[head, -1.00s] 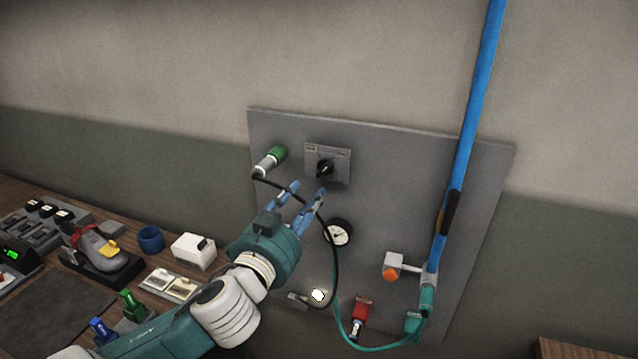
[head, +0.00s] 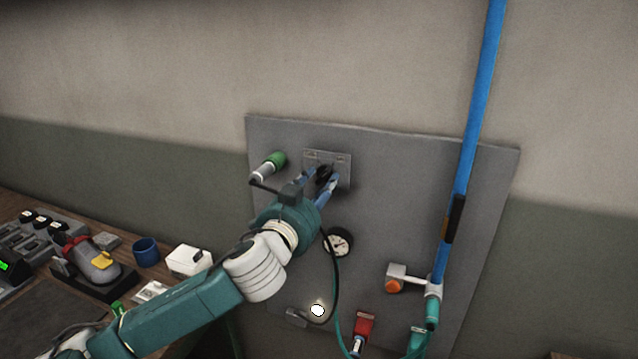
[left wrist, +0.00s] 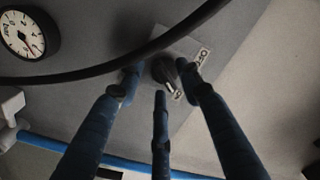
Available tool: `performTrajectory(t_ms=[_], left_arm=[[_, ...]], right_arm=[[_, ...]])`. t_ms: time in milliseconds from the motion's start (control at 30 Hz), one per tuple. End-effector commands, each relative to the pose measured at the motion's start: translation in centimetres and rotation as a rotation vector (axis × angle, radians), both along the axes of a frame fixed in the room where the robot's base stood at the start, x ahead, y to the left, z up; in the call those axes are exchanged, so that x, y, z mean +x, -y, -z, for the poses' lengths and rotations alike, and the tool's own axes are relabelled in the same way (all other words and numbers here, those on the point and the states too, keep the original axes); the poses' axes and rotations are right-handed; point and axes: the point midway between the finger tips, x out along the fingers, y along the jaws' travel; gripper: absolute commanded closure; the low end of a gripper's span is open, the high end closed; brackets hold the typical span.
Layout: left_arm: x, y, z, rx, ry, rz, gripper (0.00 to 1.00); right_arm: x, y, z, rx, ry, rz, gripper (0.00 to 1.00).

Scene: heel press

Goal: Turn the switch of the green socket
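The switch is a black rotary knob (head: 324,174) on a grey labelled plate (head: 343,161) of the wall panel. The green socket (head: 275,160) is just left of the plate, with a grey plug and black cable at it. My left gripper (head: 320,179) is at the switch, its blue fingers spread to either side of the knob. In the left wrist view the knob (left wrist: 165,70) shows between the open fingertips (left wrist: 160,77), nearer the right one. Whether a finger touches it I cannot tell. My right gripper is not in view.
The grey panel (head: 400,190) also carries a gauge (head: 338,242), an orange-tipped valve (head: 394,284), a red socket (head: 364,326) and a blue pipe (head: 470,130). The black cable (left wrist: 120,72) crosses the left wrist view close to the fingers. A workbench (head: 30,205) stands at left.

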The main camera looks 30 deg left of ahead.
Motion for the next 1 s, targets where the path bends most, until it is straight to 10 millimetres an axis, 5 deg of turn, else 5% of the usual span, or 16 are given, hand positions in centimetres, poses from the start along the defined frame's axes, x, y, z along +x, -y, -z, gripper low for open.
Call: performTrajectory(t_ms=[167,333,1000], left_arm=[[-0.02,0.01,0.04,0.000,0.000,0.000,0.66],[-0.03,0.01,0.04,0.000,0.000,0.000,0.99],[-0.02,0.15,0.13,-0.202,0.048,-0.002,1.00]], right_arm=[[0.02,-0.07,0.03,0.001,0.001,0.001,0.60],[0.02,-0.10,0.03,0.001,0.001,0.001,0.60],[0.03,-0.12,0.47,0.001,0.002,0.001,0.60]])
